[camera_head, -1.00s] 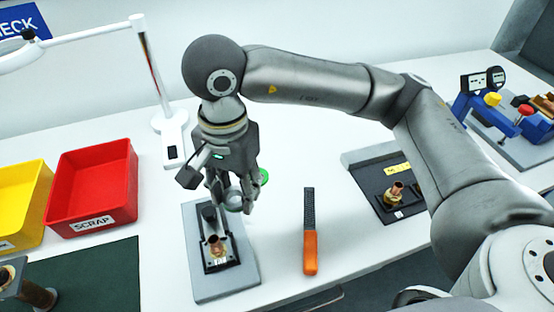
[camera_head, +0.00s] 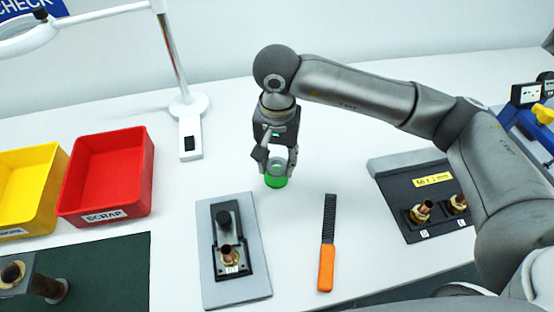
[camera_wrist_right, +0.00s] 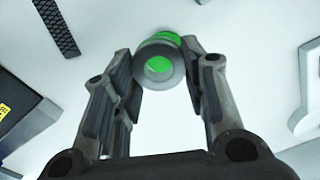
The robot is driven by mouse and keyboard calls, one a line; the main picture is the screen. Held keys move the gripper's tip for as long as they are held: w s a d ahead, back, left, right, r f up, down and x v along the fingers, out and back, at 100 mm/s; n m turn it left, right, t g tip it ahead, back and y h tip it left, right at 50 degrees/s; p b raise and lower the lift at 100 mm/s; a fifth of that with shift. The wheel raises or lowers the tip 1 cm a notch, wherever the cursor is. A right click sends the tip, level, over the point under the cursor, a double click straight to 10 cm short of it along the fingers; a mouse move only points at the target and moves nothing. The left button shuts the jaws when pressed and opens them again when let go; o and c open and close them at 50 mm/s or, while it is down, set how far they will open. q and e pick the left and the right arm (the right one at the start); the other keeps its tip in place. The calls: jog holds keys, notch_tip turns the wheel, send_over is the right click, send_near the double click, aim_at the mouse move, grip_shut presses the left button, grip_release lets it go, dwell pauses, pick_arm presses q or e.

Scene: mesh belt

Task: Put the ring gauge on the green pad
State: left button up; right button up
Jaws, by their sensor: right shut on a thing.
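My right gripper (camera_head: 278,168) is shut on the ring gauge (camera_wrist_right: 161,84), a grey ring held between the two fingertips. The ring also shows between the fingers in the head view (camera_head: 278,164). The green pad (camera_head: 276,182) is a small round green piece on the white table, directly below the fingertips. In the right wrist view the green pad (camera_wrist_right: 158,65) shows through the ring's hole and past its far edge. I cannot tell whether the ring touches the pad or is just above it. My left gripper is not in view.
A grey plate with a black fixture (camera_head: 232,262) stands in front, left of the gripper. An orange-handled file (camera_head: 326,268) lies to the right. Red (camera_head: 105,185) and yellow (camera_head: 25,190) bins, a lamp base (camera_head: 190,140) and a dark tray with copper fittings (camera_head: 400,214) stand around.

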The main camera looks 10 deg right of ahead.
aim_at(277, 167)
jog(key=shift+w+d+f, duration=0.1)
jog(key=shift+w+f, duration=0.55)
jog(key=shift+f, duration=0.05)
jog(key=shift+w+f, duration=0.2)
jog(key=shift+f, duration=0.05)
jog(key=f+p, duration=0.2)
jog(key=f, duration=0.1)
jog(key=shift+w, duration=0.2)
jog(key=shift+d+f, duration=0.1)
jog(key=shift+f, duration=0.25)
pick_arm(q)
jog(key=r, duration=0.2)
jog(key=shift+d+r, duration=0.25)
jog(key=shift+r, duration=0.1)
